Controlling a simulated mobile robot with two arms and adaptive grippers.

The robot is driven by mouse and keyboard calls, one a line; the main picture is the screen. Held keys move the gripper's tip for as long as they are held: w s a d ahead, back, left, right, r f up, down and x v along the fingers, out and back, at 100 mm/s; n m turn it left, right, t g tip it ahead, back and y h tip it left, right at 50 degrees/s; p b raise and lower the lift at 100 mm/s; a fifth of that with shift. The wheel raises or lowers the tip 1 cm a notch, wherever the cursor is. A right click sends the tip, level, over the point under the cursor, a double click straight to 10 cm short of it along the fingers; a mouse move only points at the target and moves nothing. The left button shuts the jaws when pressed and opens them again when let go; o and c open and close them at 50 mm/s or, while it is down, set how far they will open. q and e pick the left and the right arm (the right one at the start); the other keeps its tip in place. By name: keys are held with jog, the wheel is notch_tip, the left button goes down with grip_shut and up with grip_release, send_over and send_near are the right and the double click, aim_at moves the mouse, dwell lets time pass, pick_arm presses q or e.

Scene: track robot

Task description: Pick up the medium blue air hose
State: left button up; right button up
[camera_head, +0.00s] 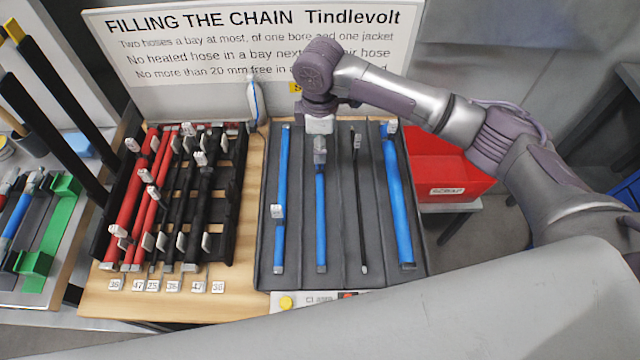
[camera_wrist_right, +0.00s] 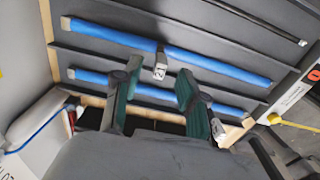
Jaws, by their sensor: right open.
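Three blue hoses lie lengthwise in the grey grooved tray (camera_head: 341,250). The middle one (camera_head: 320,220) is between a thinner blue hose (camera_head: 282,170) on the left and a thicker one (camera_head: 398,200) on the right. My right gripper (camera_head: 319,145) is over the far part of the middle hose and hides its far end. In the right wrist view my right gripper (camera_wrist_right: 158,76) is open, its green-padded fingers apart. The middle hose (camera_wrist_right: 220,62) passes by the fingertips, with a pale tag between them. I cannot tell whether they touch. My left gripper is not in view.
A thin black hose (camera_head: 361,210) lies between the middle and thick blue hoses. A black rack (camera_head: 238,200) with red and black hoses stands left of the tray. A red bin (camera_head: 445,165) is at right, and a sign (camera_head: 250,45) stands behind.

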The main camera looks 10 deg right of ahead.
aim_at(320, 181)
notch_tip(320, 181, down, 3)
jog(key=shift+f+p, duration=0.1)
jog(key=shift+p, duration=0.35)
notch_tip(320, 181, down, 3)
jog(key=shift+d+r, duration=0.1)
jog(key=shift+r, duration=0.1)
jog(key=shift+f, duration=0.45)
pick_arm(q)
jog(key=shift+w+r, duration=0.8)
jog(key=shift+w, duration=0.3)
pick_arm(e)
grip_shut()
